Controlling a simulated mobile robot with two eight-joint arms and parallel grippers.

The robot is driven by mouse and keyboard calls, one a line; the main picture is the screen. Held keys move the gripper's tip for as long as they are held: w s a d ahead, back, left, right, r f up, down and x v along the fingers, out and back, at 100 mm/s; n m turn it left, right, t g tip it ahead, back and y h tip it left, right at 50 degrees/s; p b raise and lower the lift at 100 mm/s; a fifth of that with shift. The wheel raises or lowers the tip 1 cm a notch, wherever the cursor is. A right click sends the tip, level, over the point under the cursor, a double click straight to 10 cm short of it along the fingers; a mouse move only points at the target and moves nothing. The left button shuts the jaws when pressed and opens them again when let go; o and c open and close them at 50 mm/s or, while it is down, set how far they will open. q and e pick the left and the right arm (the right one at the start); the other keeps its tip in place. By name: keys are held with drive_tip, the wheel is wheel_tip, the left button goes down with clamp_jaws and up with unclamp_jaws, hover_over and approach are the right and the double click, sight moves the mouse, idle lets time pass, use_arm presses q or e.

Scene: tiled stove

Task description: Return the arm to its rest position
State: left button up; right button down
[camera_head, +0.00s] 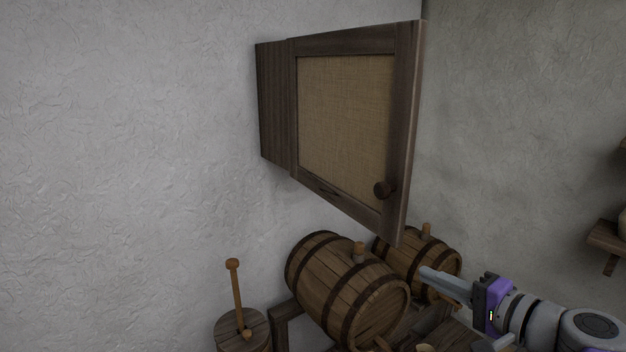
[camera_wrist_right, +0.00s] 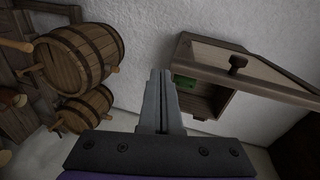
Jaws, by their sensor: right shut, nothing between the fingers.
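My right gripper (camera_head: 428,273) comes in from the lower right in the head view, in front of the rear barrel. Its grey fingers are shut together and hold nothing; they also show in the wrist view (camera_wrist_right: 160,78). A dark wood wall cabinet (camera_head: 274,105) hangs above and to the left of the gripper. Its door (camera_head: 345,125) has a woven panel and a round knob (camera_head: 384,189). In the wrist view the door (camera_wrist_right: 262,68) stands open, the gripper is apart from it, and a green thing (camera_wrist_right: 184,81) shows inside the cabinet. My left gripper is out of view.
Two wooden barrels lie below the cabinet, one nearer (camera_head: 345,290) and one behind (camera_head: 418,262), close to my right gripper. A wooden tub with a stick (camera_head: 236,290) stands at lower left. A shelf (camera_head: 607,237) is at the right edge. The left wall area is clear.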

drive_tip(key=s+a+f+n+g+h, duration=0.1)
drive_tip(key=s+a+f+n+g, duration=0.25)
drive_tip(key=f, duration=0.55)
drive_tip(key=s+a+f+n+g+h, duration=0.1)
drive_tip(key=s+a+f+n+g, duration=0.2)
drive_tip(key=f, duration=0.5)
drive_tip(key=s+d+f+n+h, duration=0.1)
drive_tip(key=s+f+n+h, duration=0.3)
drive_tip(key=f, duration=0.9)
drive_tip(key=s+g+h, duration=0.1)
drive_tip(key=s, duration=0.2)
drive_tip(key=shift+s+d+n+h, duration=0.15)
drive_tip(key=shift+s+n+h, duration=0.15)
drive_tip(key=shift+s+n, duration=0.05)
